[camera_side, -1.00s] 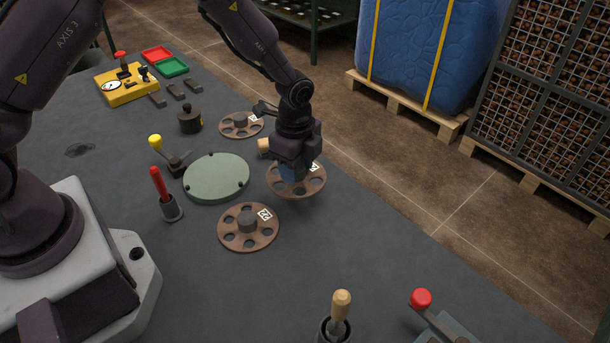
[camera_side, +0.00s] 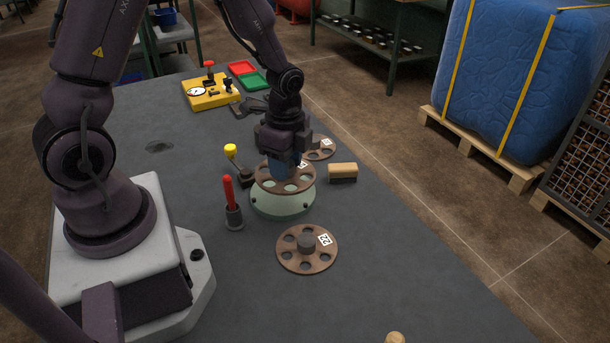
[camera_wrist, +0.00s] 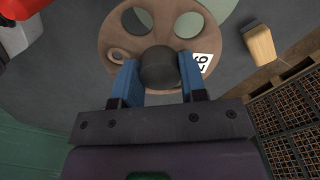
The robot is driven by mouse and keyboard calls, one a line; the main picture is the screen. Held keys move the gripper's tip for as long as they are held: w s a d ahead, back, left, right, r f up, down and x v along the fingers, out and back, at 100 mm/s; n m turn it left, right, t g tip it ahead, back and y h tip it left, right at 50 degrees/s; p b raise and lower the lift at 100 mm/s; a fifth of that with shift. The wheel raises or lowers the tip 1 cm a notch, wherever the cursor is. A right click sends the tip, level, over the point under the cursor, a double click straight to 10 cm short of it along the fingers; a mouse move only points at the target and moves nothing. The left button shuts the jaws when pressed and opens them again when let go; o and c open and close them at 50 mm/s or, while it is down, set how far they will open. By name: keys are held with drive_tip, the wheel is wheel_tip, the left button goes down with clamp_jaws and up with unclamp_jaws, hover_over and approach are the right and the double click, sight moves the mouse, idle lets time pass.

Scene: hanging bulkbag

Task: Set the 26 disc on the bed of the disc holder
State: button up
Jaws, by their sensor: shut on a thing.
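My gripper (camera_side: 284,160) is shut on the hub of the 26 disc (camera_side: 298,184), a brown wheel with round holes. The disc is roughly level over the pale green round disc holder (camera_side: 283,208). Green bed shows below the disc's near edge; the disc looks slightly raised, but the exact gap is hard to tell. In the wrist view, the blue fingers (camera_wrist: 158,85) flank the dark hub of the disc (camera_wrist: 121,42), and its white label shows on the right. Green shows through the upper holes. The disc covers much of the bed.
A 22 disc (camera_side: 292,262) lies on the table in front. Another disc (camera_side: 322,154) lies behind, partly hidden. A wooden-handled brush (camera_side: 343,171) is right of the holder. A red-handled tool (camera_side: 229,198) and yellow-knobbed lever (camera_side: 232,152) stand left.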

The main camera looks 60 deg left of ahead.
drive_tip(key=a, duration=0.1)
drive_tip(key=a+f+n, duration=0.1)
drive_tip(key=a, duration=0.1)
drive_tip(key=w+a+n, duration=0.1)
drive_tip(key=shift+a+f, duration=0.2)
drive_tip(key=shift+a, duration=0.15)
drive_tip(key=shift+f, duration=3.5)
drive_tip(key=o, duration=1.3)
drive_tip(key=shift+r, duration=0.1)
